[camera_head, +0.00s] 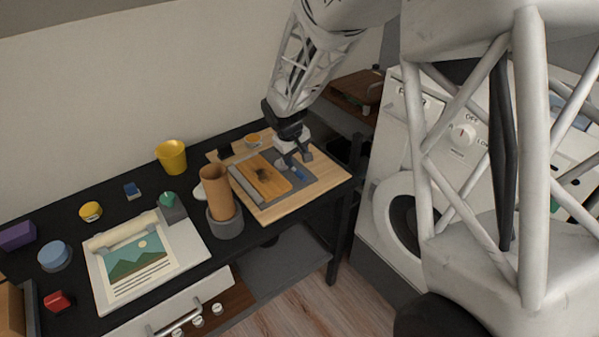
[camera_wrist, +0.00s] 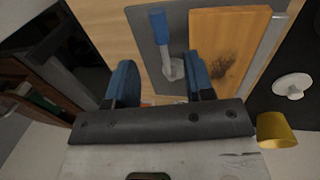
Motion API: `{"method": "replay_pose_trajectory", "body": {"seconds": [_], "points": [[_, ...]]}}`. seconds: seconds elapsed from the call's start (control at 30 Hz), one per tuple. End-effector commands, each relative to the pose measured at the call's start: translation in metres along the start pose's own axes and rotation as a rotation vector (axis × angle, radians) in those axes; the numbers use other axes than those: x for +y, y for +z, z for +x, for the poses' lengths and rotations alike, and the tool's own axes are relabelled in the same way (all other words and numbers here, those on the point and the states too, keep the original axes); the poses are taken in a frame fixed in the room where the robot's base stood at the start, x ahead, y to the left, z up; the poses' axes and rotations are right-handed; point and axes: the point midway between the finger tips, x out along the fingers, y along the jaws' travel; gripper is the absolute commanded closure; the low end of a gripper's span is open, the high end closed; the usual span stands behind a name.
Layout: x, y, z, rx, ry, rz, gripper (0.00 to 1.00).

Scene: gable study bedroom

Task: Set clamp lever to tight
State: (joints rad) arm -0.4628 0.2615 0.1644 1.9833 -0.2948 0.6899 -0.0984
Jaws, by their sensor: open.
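The clamp lever (camera_wrist: 158,30) has a blue grip and a pale grey arm and pivot. In the wrist view it stands upright in the picture, on a grey plate (camera_wrist: 183,22) beside an orange-brown wooden block (camera_wrist: 228,40) with a dark scorch mark. No tight marking is readable.
The plate lies on a light wooden board (camera_head: 334,180) at the right end of the black desk (camera_head: 70,206). A brown cylinder in a grey holder (camera_head: 225,227) stands close left of it. A yellow cup (camera_head: 172,157) is behind. A white appliance (camera_head: 382,167) stands right.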

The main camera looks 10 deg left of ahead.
Motion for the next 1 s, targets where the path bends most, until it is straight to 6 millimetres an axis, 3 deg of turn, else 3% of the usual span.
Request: {"method": "replay_pose_trajectory", "body": {"seconds": [0.6, 1.0], "points": [[0.0, 0.001, 0.061, -0.003, -0.001, 0.0, 0.52], [0.0, 0.001, 0.073, -0.001, 0.0, 0.0, 0.52]]}}
